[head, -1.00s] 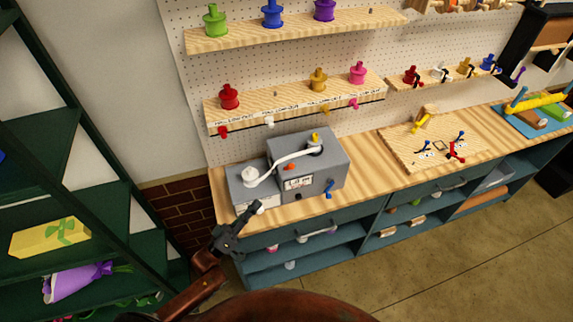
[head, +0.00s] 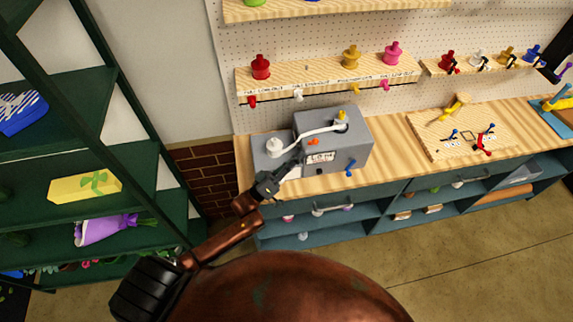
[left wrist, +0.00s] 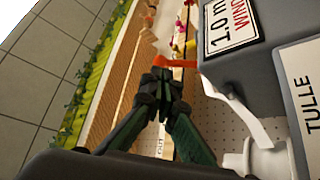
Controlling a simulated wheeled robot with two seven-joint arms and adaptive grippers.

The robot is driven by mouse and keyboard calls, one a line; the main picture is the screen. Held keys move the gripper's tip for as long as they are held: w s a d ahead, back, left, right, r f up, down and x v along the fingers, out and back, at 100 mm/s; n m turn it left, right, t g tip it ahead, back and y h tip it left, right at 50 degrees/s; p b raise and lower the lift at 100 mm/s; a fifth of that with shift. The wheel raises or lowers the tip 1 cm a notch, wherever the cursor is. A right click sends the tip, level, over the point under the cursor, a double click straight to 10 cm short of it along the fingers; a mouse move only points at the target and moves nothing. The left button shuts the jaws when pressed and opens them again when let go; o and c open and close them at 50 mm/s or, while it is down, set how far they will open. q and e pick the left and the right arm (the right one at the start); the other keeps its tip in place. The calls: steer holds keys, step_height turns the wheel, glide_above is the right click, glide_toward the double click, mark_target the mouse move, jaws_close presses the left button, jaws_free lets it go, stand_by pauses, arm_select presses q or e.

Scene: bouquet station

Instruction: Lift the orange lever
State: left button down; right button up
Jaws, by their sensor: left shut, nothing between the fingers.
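The orange lever (head: 313,142) sticks out from the front of a grey machine (head: 360,150) on the wooden workbench. In the left wrist view the orange lever (left wrist: 178,62) juts out from the machine's side, right at the fingertips. My left gripper (head: 299,155) is shut and empty, with its tips just in front of the machine, close to the lever. In the left wrist view the closed left fingertips (left wrist: 161,76) overlap the lever's near edge; I cannot tell whether they touch. My right gripper is not in view.
A white spool (head: 275,147) and white tube sit on the machine, with a blue lever (head: 350,167) on its front right. A pegboard shelf (head: 330,82) with coloured spools hangs behind. Green shelving (head: 60,155) stands at left. The bench right of the machine has clear room.

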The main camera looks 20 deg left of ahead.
mark_target(314, 141)
arm_select(q)
steer(key=p+x, duration=0.1)
steer(key=x, duration=0.2)
steer(key=shift+w+d+r, duration=0.15)
steer(key=shift+w, duration=0.15)
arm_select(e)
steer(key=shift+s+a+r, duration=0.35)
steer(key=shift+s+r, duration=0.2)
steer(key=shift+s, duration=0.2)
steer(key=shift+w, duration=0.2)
